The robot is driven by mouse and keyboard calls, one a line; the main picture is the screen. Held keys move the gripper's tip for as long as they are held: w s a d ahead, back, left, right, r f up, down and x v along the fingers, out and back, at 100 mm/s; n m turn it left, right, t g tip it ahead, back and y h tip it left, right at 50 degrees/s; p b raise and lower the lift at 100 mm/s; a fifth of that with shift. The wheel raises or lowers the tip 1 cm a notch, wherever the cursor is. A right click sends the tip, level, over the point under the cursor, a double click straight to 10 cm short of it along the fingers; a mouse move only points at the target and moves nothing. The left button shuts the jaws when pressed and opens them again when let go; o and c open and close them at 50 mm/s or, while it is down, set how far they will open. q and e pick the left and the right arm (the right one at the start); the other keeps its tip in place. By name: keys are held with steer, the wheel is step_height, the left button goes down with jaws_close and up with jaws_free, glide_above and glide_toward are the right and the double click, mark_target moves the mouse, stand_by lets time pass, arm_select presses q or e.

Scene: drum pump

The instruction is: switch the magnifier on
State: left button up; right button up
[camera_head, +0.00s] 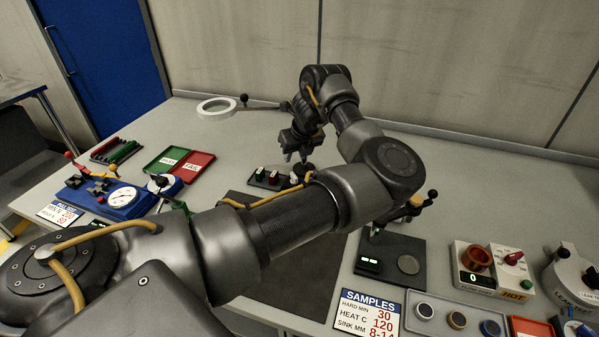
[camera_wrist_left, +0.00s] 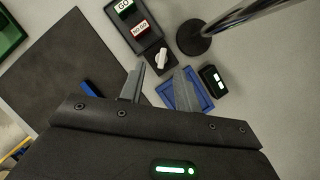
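The magnifier (camera_head: 217,107) is a white ring on a jointed dark arm at the back of the bench, left of my left gripper. I cannot tell whether it is lit. My left gripper (camera_head: 296,156) points down over the bench behind my forearm. In the left wrist view its two fingers (camera_wrist_left: 158,88) are apart with nothing between them. A white knob (camera_wrist_left: 161,58) on a small dark base lies just beyond the fingertips, apart from them. I cannot tell whether it is the magnifier's switch. My right gripper is not in view.
A dark holder with GO and NO GO blocks (camera_wrist_left: 133,20) adjoins the knob. A round black base with a post (camera_wrist_left: 194,37), a blue frame (camera_wrist_left: 204,103) and a small black display unit (camera_wrist_left: 212,80) stand close by. Red and green trays (camera_head: 193,167) lie left.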

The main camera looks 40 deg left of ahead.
mark_target(293, 174)
arm_select(q)
steer(key=shift+h, duration=0.3)
steer(key=x, duration=0.6)
steer(key=p+x, duration=0.1)
steer(key=x, duration=0.2)
steer(key=shift+w+d+f, duration=0.25)
steer(key=shift+f, duration=0.25)
jaws_close()
